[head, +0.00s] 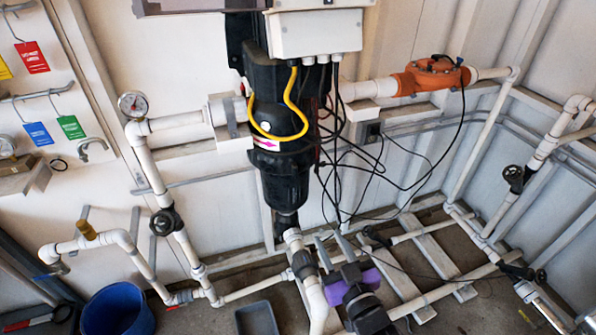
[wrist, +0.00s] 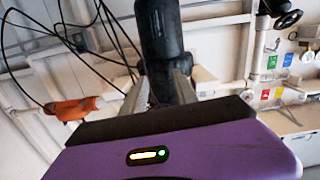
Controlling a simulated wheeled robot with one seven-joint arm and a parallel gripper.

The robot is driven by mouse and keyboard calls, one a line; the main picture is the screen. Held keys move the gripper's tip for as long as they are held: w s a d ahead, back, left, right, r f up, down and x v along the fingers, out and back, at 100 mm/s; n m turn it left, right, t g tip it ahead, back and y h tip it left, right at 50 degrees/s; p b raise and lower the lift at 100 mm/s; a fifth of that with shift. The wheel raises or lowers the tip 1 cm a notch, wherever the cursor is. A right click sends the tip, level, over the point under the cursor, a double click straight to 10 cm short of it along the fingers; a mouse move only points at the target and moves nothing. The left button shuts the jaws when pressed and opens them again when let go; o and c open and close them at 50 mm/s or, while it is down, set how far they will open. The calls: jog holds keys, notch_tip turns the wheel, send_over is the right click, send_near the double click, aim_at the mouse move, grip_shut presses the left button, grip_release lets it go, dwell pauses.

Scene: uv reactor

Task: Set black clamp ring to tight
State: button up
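The black filter vessel (head: 285,182) hangs upright in the middle of the head view. A dark band, which looks like the black clamp ring (head: 294,146), runs around it below the yellow cable loop. A white and pink arrow label (head: 266,144) sits at the band's left front. My gripper (head: 335,249) is low and to the right of the vessel's lower end, well below the band. Its two grey fingers are apart with nothing between them. In the wrist view my gripper (wrist: 160,90) shows spread fingers, with the dark vessel (wrist: 160,35) beyond them. The ring's setting is too small to read.
Black cables (head: 350,160) hang to the vessel's right. An orange valve body (head: 433,76) is on the pipe at the upper right. White pipes run along the walls and floor. A blue bucket (head: 117,310) and a grey tray (head: 257,318) stand on the floor at left.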

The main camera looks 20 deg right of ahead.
jog(key=m, duration=0.1)
send_near(296, 169)
jog(key=w, duration=0.2)
jog(key=shift+t+h, duration=0.3)
jog(key=shift+t, duration=0.1)
jog(key=shift+w+f+p, duration=0.1)
jog(key=shift+w+p, duration=0.45)
jog(key=shift+w, duration=1.2)
jog(key=shift+w+f+p, duration=0.15)
jog(key=shift+w+p, duration=0.35)
jog(key=shift+w, duration=1.3)
grip_shut()
